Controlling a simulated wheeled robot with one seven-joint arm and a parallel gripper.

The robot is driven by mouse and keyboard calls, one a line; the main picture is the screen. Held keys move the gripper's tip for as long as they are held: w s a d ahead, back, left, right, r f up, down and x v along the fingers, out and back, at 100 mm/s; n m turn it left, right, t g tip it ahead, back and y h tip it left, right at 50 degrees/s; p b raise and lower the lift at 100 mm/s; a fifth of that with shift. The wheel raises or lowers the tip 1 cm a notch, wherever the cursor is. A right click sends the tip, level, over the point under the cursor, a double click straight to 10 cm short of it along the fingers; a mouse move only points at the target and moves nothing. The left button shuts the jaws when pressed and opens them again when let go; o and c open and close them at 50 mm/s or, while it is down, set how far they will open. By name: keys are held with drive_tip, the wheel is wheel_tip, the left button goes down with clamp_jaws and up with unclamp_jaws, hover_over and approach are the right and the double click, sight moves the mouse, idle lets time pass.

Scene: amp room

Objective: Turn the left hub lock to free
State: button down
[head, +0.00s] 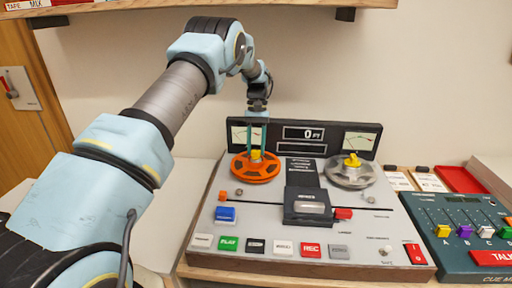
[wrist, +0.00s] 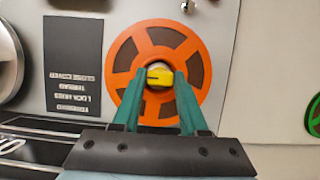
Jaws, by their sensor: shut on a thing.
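The tape machine (head: 262,212) stands on the bench with an orange reel (head: 243,168) on its left hub and a grey metal reel (head: 361,178) on its right hub. The left hub lock (wrist: 159,77), a yellow bar on a pale round hub, sits at the centre of the orange reel. My gripper (head: 257,150) reaches down to it from above, with green fingers on either side. In the wrist view the gripper (wrist: 159,80) is shut on the left hub lock, and the yellow bar lies level between the fingertips. The right hub lock (head: 352,160) is also yellow.
A dark meter panel (head: 304,136) reading 0 FT stands close behind the reels. The head block (head: 308,204) and a row of buttons (head: 311,249) lie in front. A teal mixer (head: 465,228) and red tray (head: 461,179) are at right. A shelf (head: 160,8) hangs above.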

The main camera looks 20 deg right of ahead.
drive_tip(key=shift+c, duration=2.2)
unclamp_jaws()
drive_tip(key=shift+w+r, duration=0.1)
drive_tip(key=b+v, duration=0.1)
drive_tip(key=v, duration=0.9)
drive_tip(key=shift+r+b, duration=0.3)
drive_tip(key=shift+b, duration=0.1)
